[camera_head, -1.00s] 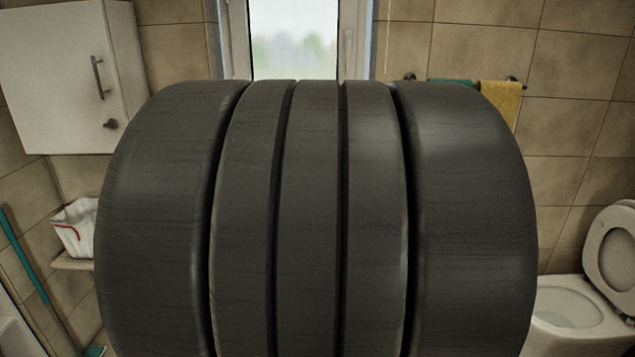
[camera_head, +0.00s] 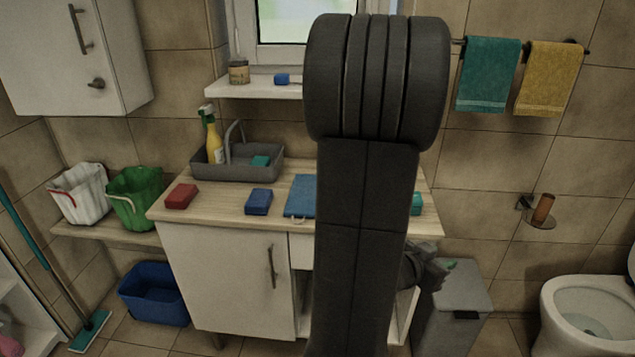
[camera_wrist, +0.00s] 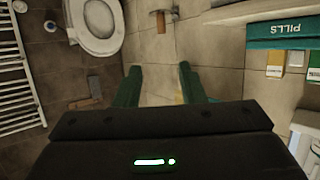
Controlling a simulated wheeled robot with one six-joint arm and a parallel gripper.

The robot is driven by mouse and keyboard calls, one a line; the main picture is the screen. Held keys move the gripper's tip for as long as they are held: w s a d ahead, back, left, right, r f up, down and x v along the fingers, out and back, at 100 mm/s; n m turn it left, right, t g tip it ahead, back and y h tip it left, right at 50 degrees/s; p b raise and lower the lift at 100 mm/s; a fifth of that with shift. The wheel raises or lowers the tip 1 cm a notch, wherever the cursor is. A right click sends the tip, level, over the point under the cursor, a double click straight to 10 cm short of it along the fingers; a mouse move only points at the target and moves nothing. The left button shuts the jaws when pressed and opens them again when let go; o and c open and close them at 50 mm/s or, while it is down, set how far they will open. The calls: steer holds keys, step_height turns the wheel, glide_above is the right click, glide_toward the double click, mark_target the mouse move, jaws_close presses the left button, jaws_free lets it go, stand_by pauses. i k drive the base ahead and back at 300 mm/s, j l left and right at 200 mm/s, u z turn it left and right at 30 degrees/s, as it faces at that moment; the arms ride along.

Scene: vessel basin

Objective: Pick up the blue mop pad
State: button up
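The blue mop pad (camera_head: 300,195) appears to be the flat blue piece with small pale loops at its front edge. It lies on the wooden counter (camera_head: 230,212). My arm hides its right part in the head view. My gripper shows in the wrist view (camera_wrist: 159,68) with its two green fingers apart and nothing between them. In the head view my wrist is partly seen low at the right of the arm, below the counter top, away from the pad. The pad is not seen in the wrist view.
A blue block (camera_head: 258,201) and a red block (camera_head: 181,196) lie left of the pad. A grey caddy (camera_head: 236,170) with a yellow spray bottle (camera_head: 214,140) stands behind. A grey bin (camera_head: 455,310) and a toilet (camera_head: 590,310) are at the right.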

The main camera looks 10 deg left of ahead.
mark_target(300, 202)
steer(key=i+l+u, duration=0.1)
steer(key=u, duration=0.25)
steer(key=i+l+u, duration=0.15)
steer(key=u, duration=0.2)
steer(key=i+l+u, duration=0.1)
steer(key=u, duration=0.85)
